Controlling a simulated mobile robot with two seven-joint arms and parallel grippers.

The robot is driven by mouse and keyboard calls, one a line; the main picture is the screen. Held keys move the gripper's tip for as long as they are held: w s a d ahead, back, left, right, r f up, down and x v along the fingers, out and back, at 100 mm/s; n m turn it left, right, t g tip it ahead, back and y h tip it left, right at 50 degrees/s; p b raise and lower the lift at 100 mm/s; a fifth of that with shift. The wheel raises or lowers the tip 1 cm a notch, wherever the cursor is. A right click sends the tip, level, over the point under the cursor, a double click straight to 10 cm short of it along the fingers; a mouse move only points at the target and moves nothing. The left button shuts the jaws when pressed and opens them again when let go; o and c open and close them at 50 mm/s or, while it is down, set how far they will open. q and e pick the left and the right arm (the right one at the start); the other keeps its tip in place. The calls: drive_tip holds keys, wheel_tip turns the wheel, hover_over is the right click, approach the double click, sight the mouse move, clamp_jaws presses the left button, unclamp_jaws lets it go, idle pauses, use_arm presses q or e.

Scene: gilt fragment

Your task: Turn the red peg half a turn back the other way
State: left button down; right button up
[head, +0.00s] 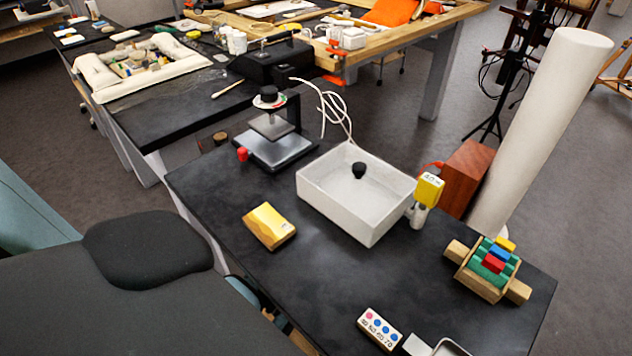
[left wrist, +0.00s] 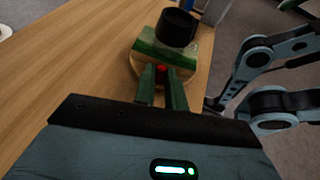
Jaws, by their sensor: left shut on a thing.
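In the left wrist view, my left gripper (left wrist: 162,75) has its two green fingers closed around a small red peg (left wrist: 161,69). Only a bit of the peg shows between the fingertips. Just beyond it is a green block (left wrist: 158,50) with a black cylinder (left wrist: 176,27) at its upper side, above a round wooden piece. How far the peg is turned cannot be told. My left gripper does not show in the head view. My right gripper is in neither view.
In the head view, a black table (head: 225,190) bears a white tray (head: 345,215), a yellow box (head: 268,226), a small press (head: 275,145) and a wooden holder with coloured blocks (head: 490,268). The wrist view shows a wooden surface (left wrist: 75,60).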

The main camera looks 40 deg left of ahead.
use_arm(q)
drive_tip(key=shift+w+f+m+g+b, duration=0.15)
drive_tip(key=shift+w+m+g+b, duration=0.2)
drive_tip(key=shift+m+g, duration=0.3)
drive_tip(key=shift+g, duration=0.25)
drive_tip(key=c, duration=1.5)
unclamp_jaws()
drive_tip(key=shift+o, duration=0.2)
